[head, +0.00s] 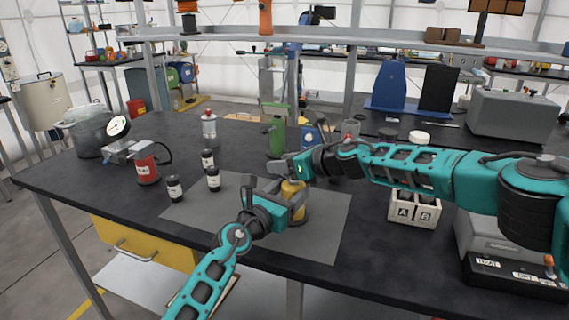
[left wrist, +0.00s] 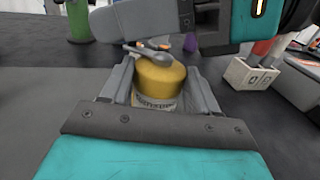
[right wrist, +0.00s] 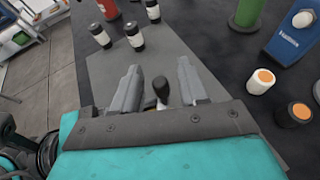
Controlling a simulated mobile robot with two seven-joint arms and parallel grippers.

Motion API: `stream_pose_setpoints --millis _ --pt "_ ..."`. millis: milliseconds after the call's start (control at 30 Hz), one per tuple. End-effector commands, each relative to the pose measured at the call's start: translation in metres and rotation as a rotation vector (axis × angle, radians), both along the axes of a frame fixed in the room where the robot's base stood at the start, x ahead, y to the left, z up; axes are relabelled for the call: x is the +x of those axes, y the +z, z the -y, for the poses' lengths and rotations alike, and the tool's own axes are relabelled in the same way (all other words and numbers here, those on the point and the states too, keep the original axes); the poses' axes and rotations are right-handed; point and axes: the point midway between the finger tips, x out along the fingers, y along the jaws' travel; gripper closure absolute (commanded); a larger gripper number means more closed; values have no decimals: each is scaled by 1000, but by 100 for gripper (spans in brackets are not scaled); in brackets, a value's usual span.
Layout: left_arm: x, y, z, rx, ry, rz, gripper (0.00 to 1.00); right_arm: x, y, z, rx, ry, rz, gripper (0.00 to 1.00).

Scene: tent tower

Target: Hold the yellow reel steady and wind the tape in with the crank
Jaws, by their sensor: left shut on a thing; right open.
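The yellow reel (head: 292,188) stands on the grey mat, partly hidden by my grippers. In the left wrist view the reel (left wrist: 161,78) sits between the fingers of my left gripper (left wrist: 160,88), which is shut on it. A pale, marked band, perhaps tape, shows low on its front. The crank (left wrist: 148,50) lies across the reel's top. My right gripper (head: 282,170) is open above the reel. In the right wrist view the crank's dark knob (right wrist: 161,88) shows between the spread fingers of the right gripper (right wrist: 158,80); whether they touch it cannot be told.
Several small black-and-white bottles (head: 213,178) and a red can (head: 146,168) stand left of the reel. A green cylinder (head: 277,137) stands behind it. A white A/B box (head: 414,208) is to the right, under my right arm. The mat's front (head: 310,240) is clear.

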Motion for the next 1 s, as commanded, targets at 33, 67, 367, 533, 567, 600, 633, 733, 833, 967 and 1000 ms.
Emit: stream_pose_setpoints --millis 33,67,367,533,567,600,633,733,833,967,1000 --pt "0 -4 -1 3 0 -5 91 0 0 0 0 0 0 57" --pt "0 -3 -1 3 0 -5 91 0 0 0 0 0 0 57" --pt "0 -3 -1 3 0 -5 91 0 0 0 0 0 0 86" --pt "0 -3 -1 3 0 -5 91 0 0 0 0 0 0 100" --pt "0 -3 -1 3 0 -5 91 0 0 0 0 0 0 100" --pt "0 -3 -1 3 0 -5 91 0 0 0 0 0 0 100" --pt "0 -3 -1 3 0 -5 91 0 0 0 0 0 0 100" --pt "0 -3 -1 3 0 -5 91 0 0 0 -1 -2 -1 100" --pt "0 -3 -1 3 0 -5 91 0 0 0 -3 -13 -1 100" --pt "0 -3 0 4 0 -5 91 1 0 1 -7 -50 -3 100" --pt "0 -3 0 4 0 -5 91 1 0 1 -9 -66 -3 100"
